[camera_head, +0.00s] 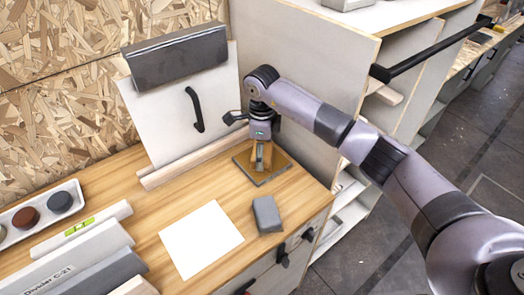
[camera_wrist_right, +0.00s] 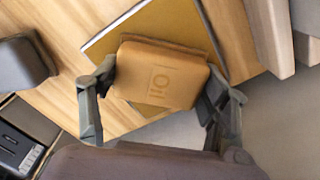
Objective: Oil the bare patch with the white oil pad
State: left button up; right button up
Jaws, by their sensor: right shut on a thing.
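The oil pad (camera_wrist_right: 162,75) is a tan block with rounded corners, marked "OIL"; it looks tan, not white. My right gripper (camera_head: 262,140) is shut on it, one finger on each side in the right wrist view (camera_wrist_right: 160,105). A square board (camera_head: 244,161), brown on top with a dark edge, lies on the bench under the gripper. The pad is over this board; I cannot tell whether they touch. No distinct bare patch can be made out; the pad and gripper hide part of the board. My left gripper is not in view.
On the wooden bench (camera_head: 160,200) lie a white sheet (camera_head: 202,240) and a grey block (camera_head: 267,214). A leaning white panel (camera_head: 180,120) with a black handle stands behind. Trim pieces and a tray of round pots (camera_head: 35,215) are at left. A cabinet (camera_head: 310,60) bounds the right.

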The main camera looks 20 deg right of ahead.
jog(key=shift+r+p, duration=0.5)
jog(key=shift+r, duration=0.3)
jog(key=shift+r+p, duration=1.35)
jog(key=shift+r, duration=1.35)
jog(key=shift+f, duration=0.1)
